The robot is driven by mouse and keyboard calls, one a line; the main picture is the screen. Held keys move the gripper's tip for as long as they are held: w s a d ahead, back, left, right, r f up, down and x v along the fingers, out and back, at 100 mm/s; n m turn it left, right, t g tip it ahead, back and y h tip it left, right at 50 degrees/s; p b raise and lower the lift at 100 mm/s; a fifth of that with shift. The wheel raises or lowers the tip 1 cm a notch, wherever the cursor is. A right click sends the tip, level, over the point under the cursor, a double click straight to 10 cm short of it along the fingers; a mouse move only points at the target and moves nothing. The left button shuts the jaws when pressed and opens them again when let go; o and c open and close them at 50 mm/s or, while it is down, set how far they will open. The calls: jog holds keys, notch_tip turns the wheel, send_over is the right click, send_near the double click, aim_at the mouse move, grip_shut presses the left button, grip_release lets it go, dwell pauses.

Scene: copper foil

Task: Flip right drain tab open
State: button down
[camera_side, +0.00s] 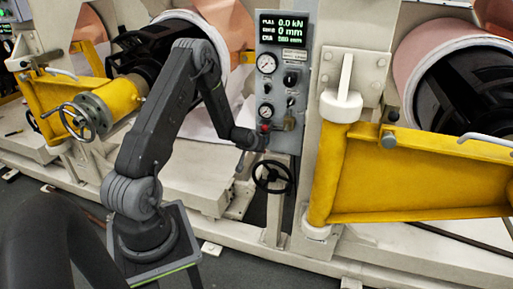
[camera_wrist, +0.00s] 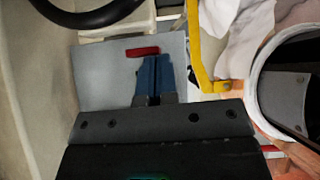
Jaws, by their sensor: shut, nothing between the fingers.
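A small red tab (camera_wrist: 142,51) lies across the light grey plate in the wrist view, just beyond my fingertips. I cannot tell for sure whether it is the right drain tab. My gripper (camera_wrist: 153,60) shows two blue fingers, shut together with nothing between them. The tips are very close to the red tab; whether they touch it is unclear. In the side view, the end of my arm is in front of the lower part of the grey control panel (camera_side: 282,70), and the fingers are too small to make out.
A black handwheel (camera_side: 272,177) sits below the control panel and shows at the wrist view's upper left (camera_wrist: 92,14). A yellow bar (camera_wrist: 199,52) and a large round opening (camera_wrist: 290,85) lie to the right there. A yellow swing arm (camera_side: 420,182) stands right of the panel.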

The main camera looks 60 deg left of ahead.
jog(key=shift+s+a+f+n+t+h, duration=0.15)
jog(key=shift+n+t+h, duration=0.25)
jog(key=shift+t, duration=0.1)
dwell(0.4)
jog(key=f+t+h, duration=0.1)
jog(key=f+n+t, duration=0.1)
jog(key=f+n+t+h, duration=0.1)
jog(key=shift+s+a+f+h, duration=0.15)
jog(key=shift+s+a+h, duration=0.15)
jog(key=shift+s+a, duration=0.1)
dwell(0.6)
jog(key=shift+w+d+f+t, duration=0.1)
jog(key=shift+f+t, duration=0.2)
jog(key=shift+f, duration=0.05)
jog(key=shift+d, duration=0.1)
dwell(1.5)
